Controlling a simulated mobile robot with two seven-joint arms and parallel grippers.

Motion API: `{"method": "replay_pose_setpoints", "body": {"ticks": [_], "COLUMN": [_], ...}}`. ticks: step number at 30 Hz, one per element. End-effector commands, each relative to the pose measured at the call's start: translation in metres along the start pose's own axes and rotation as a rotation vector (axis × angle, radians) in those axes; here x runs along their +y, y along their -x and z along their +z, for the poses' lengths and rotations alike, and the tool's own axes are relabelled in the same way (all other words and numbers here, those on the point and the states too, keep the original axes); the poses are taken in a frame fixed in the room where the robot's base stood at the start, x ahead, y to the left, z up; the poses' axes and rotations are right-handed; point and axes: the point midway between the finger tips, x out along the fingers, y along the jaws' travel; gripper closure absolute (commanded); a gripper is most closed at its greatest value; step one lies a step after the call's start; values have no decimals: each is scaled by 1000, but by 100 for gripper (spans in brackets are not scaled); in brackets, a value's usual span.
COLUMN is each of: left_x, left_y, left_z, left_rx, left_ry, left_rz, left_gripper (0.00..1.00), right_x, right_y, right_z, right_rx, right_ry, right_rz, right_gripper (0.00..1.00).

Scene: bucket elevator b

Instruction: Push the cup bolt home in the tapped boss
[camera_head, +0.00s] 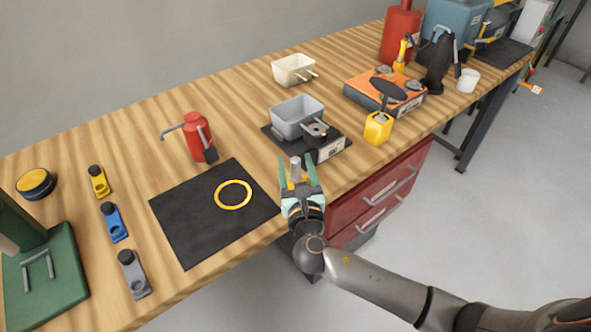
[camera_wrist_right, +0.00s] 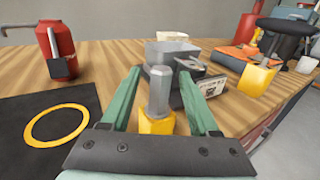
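My right gripper (camera_head: 298,172) is open at the bench's front edge, its green fingers apart. Between them is a grey hex-sided bolt-like piece (camera_head: 296,166), with visible gaps on both sides. The right wrist view shows this piece (camera_wrist_right: 160,92) with a yellow lower part; what its foot rests on is hidden. Just beyond stands a grey open bucket (camera_head: 297,110) on a dark fixture (camera_head: 332,149); a strap and a round fitting (camera_head: 318,129) are at its near side. I cannot make out a threaded hole there. My left gripper is not in view.
A black mat (camera_head: 190,222) with a yellow ring (camera_head: 233,181) lies left of the gripper. A red can (camera_head: 197,137), a cream bucket (camera_head: 293,68), a yellow container (camera_head: 377,128) and an orange-topped box (camera_head: 363,91) stand around the fixture. Red drawers (camera_head: 375,205) are below.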

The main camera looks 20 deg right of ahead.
Motion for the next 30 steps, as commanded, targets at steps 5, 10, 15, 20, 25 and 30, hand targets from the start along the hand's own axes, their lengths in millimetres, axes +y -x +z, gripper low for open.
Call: {"method": "replay_pose_setpoints", "body": {"ticks": [5, 10, 15, 20, 25, 30], "left_x": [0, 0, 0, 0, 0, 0], "left_y": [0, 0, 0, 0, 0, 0], "left_z": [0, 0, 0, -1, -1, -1], "left_rx": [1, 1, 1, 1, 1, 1], "left_ry": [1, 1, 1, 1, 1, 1], "left_rz": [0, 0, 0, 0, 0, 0], "left_gripper": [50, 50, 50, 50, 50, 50], "right_x": [0, 0, 0, 0, 0, 0], "right_y": [0, 0, 1, 1, 1, 0], "right_z": [0, 0, 0, 0, 0, 0], "right_rx": [0, 0, 0, 0, 0, -1], "right_ry": [-1, -1, -1, -1, -1, -1], "right_rz": [0, 0, 0, 0, 0, 0], "right_gripper": [60, 79, 98, 100, 100, 100]}}
